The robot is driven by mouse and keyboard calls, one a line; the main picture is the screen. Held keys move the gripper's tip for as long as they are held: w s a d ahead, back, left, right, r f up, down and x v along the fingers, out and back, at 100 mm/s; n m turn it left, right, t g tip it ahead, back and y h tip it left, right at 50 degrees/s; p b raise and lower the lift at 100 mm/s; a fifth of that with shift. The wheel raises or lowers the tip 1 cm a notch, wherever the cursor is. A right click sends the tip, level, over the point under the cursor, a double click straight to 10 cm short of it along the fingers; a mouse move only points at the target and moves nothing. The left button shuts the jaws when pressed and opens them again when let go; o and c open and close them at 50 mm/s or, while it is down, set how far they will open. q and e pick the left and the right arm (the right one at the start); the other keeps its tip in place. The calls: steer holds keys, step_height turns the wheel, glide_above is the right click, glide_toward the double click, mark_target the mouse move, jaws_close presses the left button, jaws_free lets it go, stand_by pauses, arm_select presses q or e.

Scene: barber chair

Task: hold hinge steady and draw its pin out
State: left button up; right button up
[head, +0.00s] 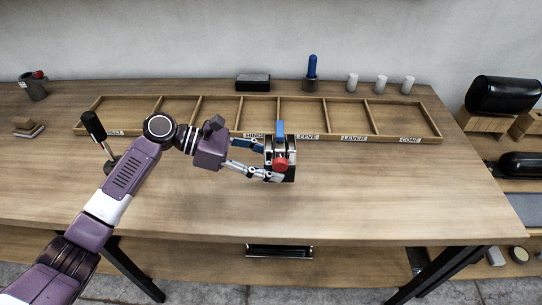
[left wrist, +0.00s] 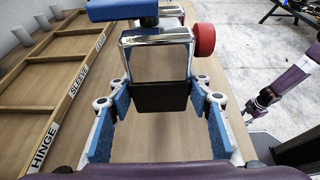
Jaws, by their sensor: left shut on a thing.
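The hinge (head: 291,172) is a chrome and black block over the middle of the bench. A red round knob (head: 280,163) is on its near side and a blue piece (head: 280,128) stands at its far end. My left gripper (head: 266,160) is shut on the hinge, with a finger on each side. In the left wrist view the hinge's black part (left wrist: 160,97) sits between the blue finger pads, with the red knob (left wrist: 204,40) to the right and the blue piece (left wrist: 120,9) at the top. My right gripper (left wrist: 264,102) shows small at the right, away from the hinge; its jaws are unclear.
A labelled wooden tray (head: 424,139) with several empty compartments lies behind the hinge. A black-handled tool (head: 94,126) stands by my left arm. White cylinders (head: 381,84), a blue-handled tool (head: 312,68) and a dark box (head: 253,82) line the back. The front right bench is clear.

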arm_select(q)
glide_above(271, 187)
steer(key=shift+f+b, duration=0.4)
steer(key=shift+f, duration=1.8)
steer(key=shift+f, duration=0.6)
